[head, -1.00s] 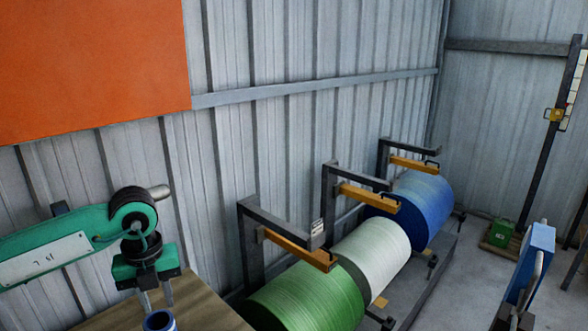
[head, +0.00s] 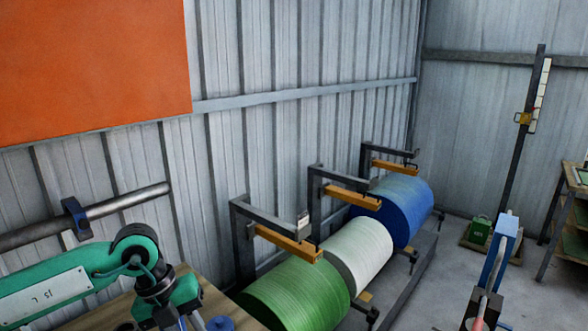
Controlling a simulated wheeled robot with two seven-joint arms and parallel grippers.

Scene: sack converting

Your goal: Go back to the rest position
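My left arm is green with a white label and comes in from the left in the head view. Its wrist bends down at a dark joint, and my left gripper (head: 182,320) is at the bottom edge, above a wooden table top (head: 215,300). The fingertips are cut off by the edge, so I cannot tell whether it is open or shut. A small blue round thing (head: 220,323) lies on the table to the right of the gripper, mostly cut off. My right gripper is not in view.
Green (head: 295,295), white (head: 358,250) and blue (head: 395,208) rolls lie on a rack along the corrugated wall. A blue upright piece with a bar (head: 495,258) stands at lower right. A dark post (head: 522,140), a green box (head: 479,231) and a shelf (head: 565,205) are farther back.

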